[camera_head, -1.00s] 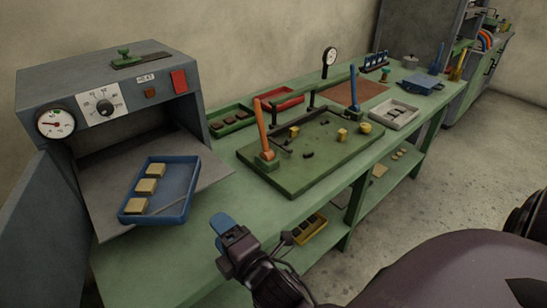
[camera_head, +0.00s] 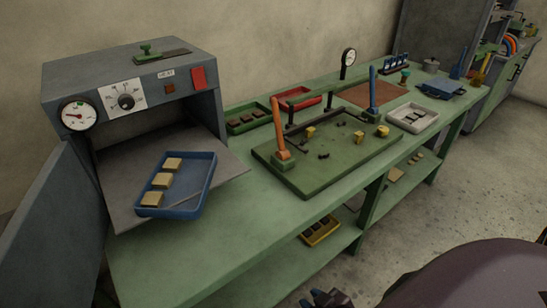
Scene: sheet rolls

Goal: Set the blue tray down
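The blue tray (camera_head: 190,188) rests on the grey plate (camera_head: 232,166) at the mouth of the grey heater box (camera_head: 70,78). It lies flat, partly out in front of the box opening, and holds three tan blocks (camera_head: 162,181) in a row along its left side. No gripper touches it. Part of my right gripper (camera_head: 322,297) shows at the bottom edge, well below and to the right of the tray. It is cut off by the frame, so I cannot see whether its fingers are open. My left gripper is out of view.
The box's door (camera_head: 50,225) hangs open at left. On the green bench (camera_head: 215,240), a green fixture board (camera_head: 320,175) with orange and blue levers stands right of the tray. Green, red and white trays (camera_head: 412,118) lie farther back. The bench front is clear.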

